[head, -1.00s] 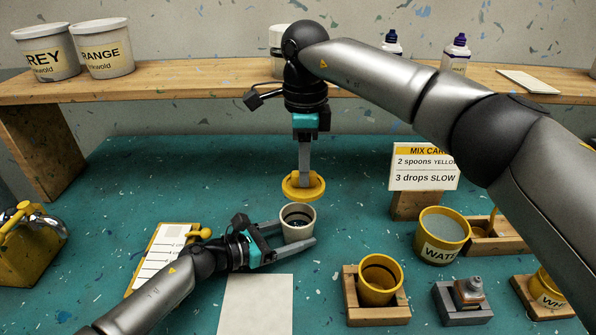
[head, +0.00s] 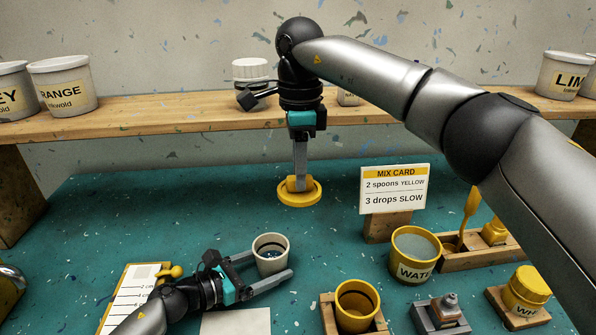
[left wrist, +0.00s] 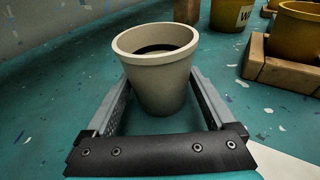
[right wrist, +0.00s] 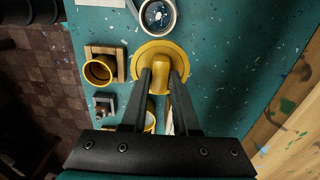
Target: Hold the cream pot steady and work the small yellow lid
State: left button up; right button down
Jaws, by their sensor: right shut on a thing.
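The cream pot (head: 271,263) stands upright and open on the teal bench. It also shows in the left wrist view (left wrist: 160,80). My left gripper (head: 266,268) lies low with its fingers apart, one on either side of the pot, with gaps beside its lower wall. My right gripper (head: 300,184) points down and is shut on the knob of the small yellow lid (head: 312,198). The lid is off the pot, beyond it and slightly right. In the right wrist view, the knob sits between the fingertips and the lid (right wrist: 147,58) is beside the pot (right wrist: 172,26).
A yellow water pot (head: 415,262), an empty yellow cup in a wooden holder (head: 326,315) and a lidded yellow jar (head: 527,287) stand right. The mix card (head: 394,188) stands behind them. A shelf (head: 170,114) runs along the back. A notepad (head: 120,300) lies left.

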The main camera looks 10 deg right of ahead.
pick_arm(q)
jog(key=shift+o, duration=0.6)
jog(key=v, duration=1)
jog(key=shift+s+a, duration=0.15)
jog(key=shift+a, duration=0.15)
jog(key=shift+s+a+r, duration=0.2)
jog(key=shift+s+a, duration=0.15)
jog(key=shift+a, duration=0.25)
